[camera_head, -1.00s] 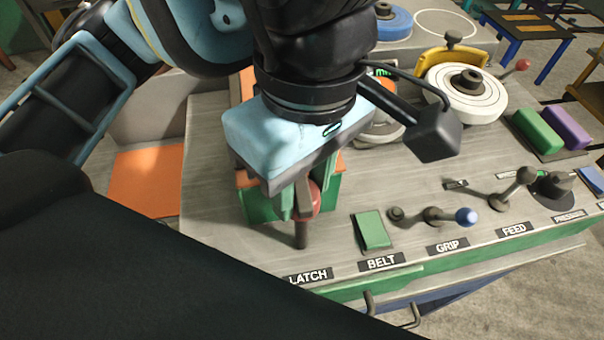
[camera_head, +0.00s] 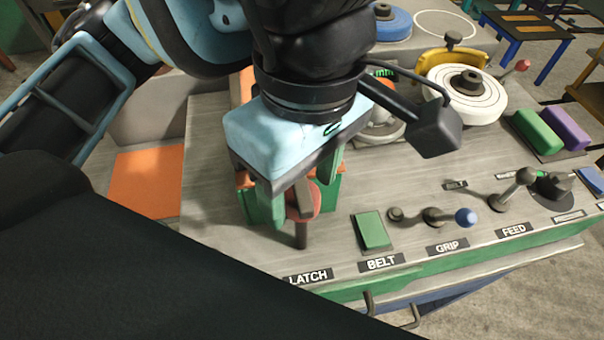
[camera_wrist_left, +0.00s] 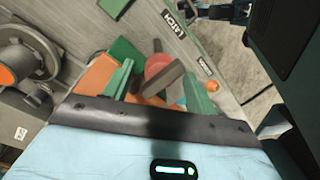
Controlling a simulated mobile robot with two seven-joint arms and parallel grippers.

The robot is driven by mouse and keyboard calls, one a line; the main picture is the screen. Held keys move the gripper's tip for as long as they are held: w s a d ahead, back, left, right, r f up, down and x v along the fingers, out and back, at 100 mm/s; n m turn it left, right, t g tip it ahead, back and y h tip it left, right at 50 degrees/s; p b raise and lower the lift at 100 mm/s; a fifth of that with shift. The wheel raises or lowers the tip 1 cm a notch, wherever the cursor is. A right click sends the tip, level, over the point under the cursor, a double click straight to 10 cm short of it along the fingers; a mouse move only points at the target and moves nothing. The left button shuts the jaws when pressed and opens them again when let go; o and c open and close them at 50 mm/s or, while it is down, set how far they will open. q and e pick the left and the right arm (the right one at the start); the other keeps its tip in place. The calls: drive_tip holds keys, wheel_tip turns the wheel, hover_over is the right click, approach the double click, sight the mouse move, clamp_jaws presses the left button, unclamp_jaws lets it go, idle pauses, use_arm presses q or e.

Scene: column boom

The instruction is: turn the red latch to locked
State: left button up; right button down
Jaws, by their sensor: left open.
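The red latch (camera_head: 312,202) is on the console behind the LATCH label (camera_head: 310,277), with a dark handle (camera_head: 300,232) at its front. It also shows in the left wrist view as a red disc (camera_wrist_left: 158,66) with a grey-brown bar. My left gripper (camera_head: 298,202) points down over the latch. Its green fingers are open, one on each side of the latch handle. I cannot tell whether either finger touches it. The gripper body hides part of the latch. My right gripper is not in view.
A green BELT block (camera_head: 371,231), a blue-tipped GRIP lever (camera_head: 465,217) and a FEED lever (camera_head: 515,188) stand to the right. A white wheel (camera_head: 466,94) is farther back. Green and purple blocks (camera_head: 552,134) lie at the right. An orange panel (camera_head: 147,181) is at the left.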

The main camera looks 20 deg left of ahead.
use_arm(q)
drive_tip(key=r, duration=0.8)
drive_tip(key=shift+w+d+p, duration=0.1)
drive_tip(key=shift+w+p, duration=0.1)
drive_tip(key=shift+p, duration=0.1)
drive_tip(key=shift+f, duration=0.1)
